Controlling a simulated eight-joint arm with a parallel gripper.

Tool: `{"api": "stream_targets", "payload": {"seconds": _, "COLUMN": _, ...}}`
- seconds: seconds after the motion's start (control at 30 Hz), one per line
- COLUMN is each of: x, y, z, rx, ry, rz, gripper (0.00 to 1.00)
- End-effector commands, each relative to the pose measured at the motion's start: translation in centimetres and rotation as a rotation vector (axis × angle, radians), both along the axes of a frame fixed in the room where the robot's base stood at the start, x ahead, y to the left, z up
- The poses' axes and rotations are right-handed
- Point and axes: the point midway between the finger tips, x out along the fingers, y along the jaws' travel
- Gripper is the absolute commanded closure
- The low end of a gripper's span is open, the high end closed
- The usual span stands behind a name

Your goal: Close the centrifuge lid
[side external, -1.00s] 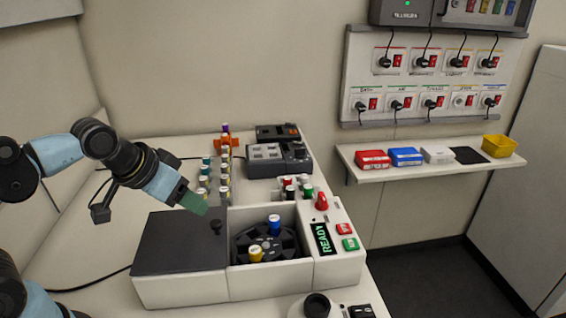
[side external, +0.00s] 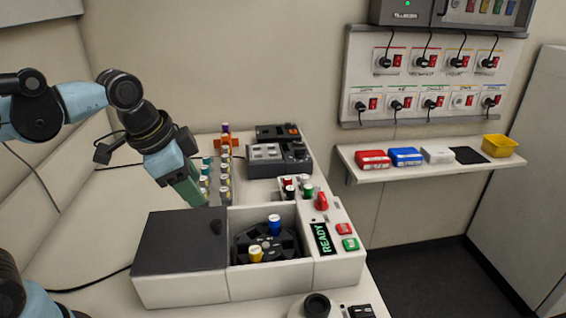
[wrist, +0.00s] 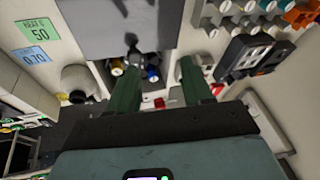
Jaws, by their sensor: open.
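The centrifuge (side external: 180,290) is a white box with a dark flat lid (side external: 175,240) slid to the left, leaving the rotor well open. The rotor (side external: 268,242) shows a blue-capped tube (side external: 274,224) and a yellow-capped tube (side external: 256,253). A black knob (side external: 216,227) stands on the lid's right part. My gripper (side external: 200,203) has green fingers, points down and sits just behind and above the knob. In the wrist view my gripper (wrist: 160,75) is open and empty, with the knob (wrist: 132,45) ahead of the fingers, nearer the left one, and the grey lid (wrist: 100,25) beyond.
The control panel right of the well has a READY display (side external: 323,239), a red knob (side external: 321,201), and red and green buttons. Several capped tubes in a rack (side external: 224,180) stand close behind my gripper. A dark device (side external: 280,158) is at the back. Bench left of the rack is clear.

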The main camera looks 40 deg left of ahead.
Motion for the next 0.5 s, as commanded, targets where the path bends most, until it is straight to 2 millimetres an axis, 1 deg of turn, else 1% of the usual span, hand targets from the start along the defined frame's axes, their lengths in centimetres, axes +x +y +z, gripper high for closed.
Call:
{"api": "stream_targets", "payload": {"seconds": 0.03, "x": 0.4, "y": -0.6, "z": 1.0, "rx": 0.041, "ry": 0.046, "rz": -0.115, "gripper": 0.50}}
{"api": "stream_targets", "payload": {"seconds": 0.1, "x": 0.7, "y": -1.3, "z": 2.1, "rx": 0.095, "ry": 0.113, "rz": -0.291, "gripper": 0.50}}
{"api": "stream_targets", "payload": {"seconds": 0.2, "x": 1.0, "y": -2.2, "z": 3.5, "rx": 0.152, "ry": 0.198, "rz": -0.528, "gripper": 0.50}}
{"api": "stream_targets", "payload": {"seconds": 0.3, "x": 1.2, "y": -3.0, "z": 4.6, "rx": 0.187, "ry": 0.266, "rz": -0.725, "gripper": 0.50}}
{"api": "stream_targets", "payload": {"seconds": 0.4, "x": 1.3, "y": -3.5, "z": 5.4, "rx": 0.204, "ry": 0.310, "rz": -0.864, "gripper": 0.50}}
{"api": "stream_targets", "payload": {"seconds": 0.5, "x": 1.3, "y": -3.7, "z": 5.8, "rx": 0.211, "ry": 0.334, "rz": -0.943, "gripper": 0.50}}
